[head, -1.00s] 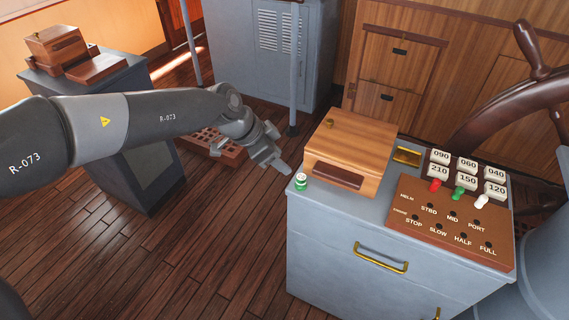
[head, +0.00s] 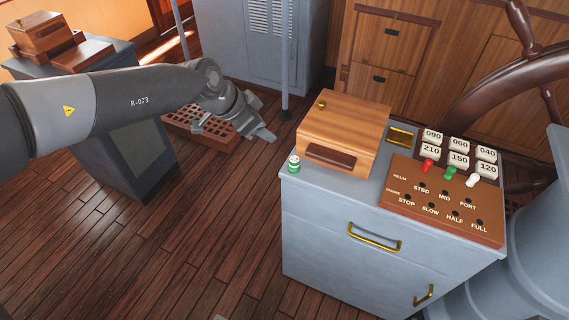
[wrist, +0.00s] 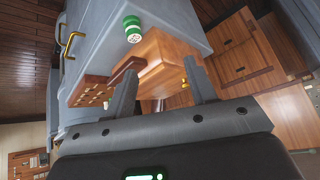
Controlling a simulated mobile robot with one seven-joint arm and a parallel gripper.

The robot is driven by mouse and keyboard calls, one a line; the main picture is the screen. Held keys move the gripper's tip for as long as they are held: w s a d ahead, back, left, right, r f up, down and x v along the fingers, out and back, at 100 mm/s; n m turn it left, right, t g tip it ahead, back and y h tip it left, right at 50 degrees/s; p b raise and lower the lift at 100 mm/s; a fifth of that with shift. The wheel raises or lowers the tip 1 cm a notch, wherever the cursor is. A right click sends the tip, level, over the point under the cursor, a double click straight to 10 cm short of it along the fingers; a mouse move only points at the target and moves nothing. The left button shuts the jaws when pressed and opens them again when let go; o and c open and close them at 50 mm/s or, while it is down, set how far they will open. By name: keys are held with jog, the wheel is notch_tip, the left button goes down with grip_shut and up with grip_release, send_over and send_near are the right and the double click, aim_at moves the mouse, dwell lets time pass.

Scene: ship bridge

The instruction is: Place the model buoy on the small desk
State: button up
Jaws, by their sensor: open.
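The model buoy, a small green and white cylinder (head: 294,163), stands at the near left corner of the blue-grey cabinet top (head: 291,182). In the wrist view the buoy (wrist: 132,30) shows beyond my fingers, apart from them. My gripper (head: 266,132) is open and empty, up and left of the buoy in the head view; the gripper fingers (wrist: 161,82) also show spread in the wrist view. I cannot tell for certain which piece is the small desk; a dark grey pedestal (head: 145,150) stands at the left, partly behind my arm.
A wooden box (head: 345,125) stands close beside the buoy. A lettered panel (head: 445,205) with red, green and white pegs and numbered blocks (head: 459,160) fill the right of the cabinet top. A brown grating (head: 190,138) lies on the floor. A wooden box (head: 40,32) sits on the pedestal.

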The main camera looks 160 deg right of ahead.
jog(key=w+a+r+n+g+y, duration=0.2)
jog(key=w+a+n+g+y, duration=0.15)
jog(key=w+g, duration=0.45)
jog(key=m+g, duration=0.1)
jog(key=g, duration=0.1)
send_near(290, 163)
jog(key=s+a, duration=0.1)
jog(key=x, duration=0.5)
jog(key=shift+f, duration=0.3)
jog(key=shift+r+x, duration=0.15)
jog(key=shift+x, duration=1.15)
jog(key=shift+r+x, duration=0.15)
jog(key=shift+x, duration=1.1)
jog(key=shift+s+d, duration=0.1)
jog(key=shift+d, duration=0.05)
jog(key=shift+c, duration=0.2)
jog(key=c, duration=1.1)
jog(key=shift+o, duration=0.2)
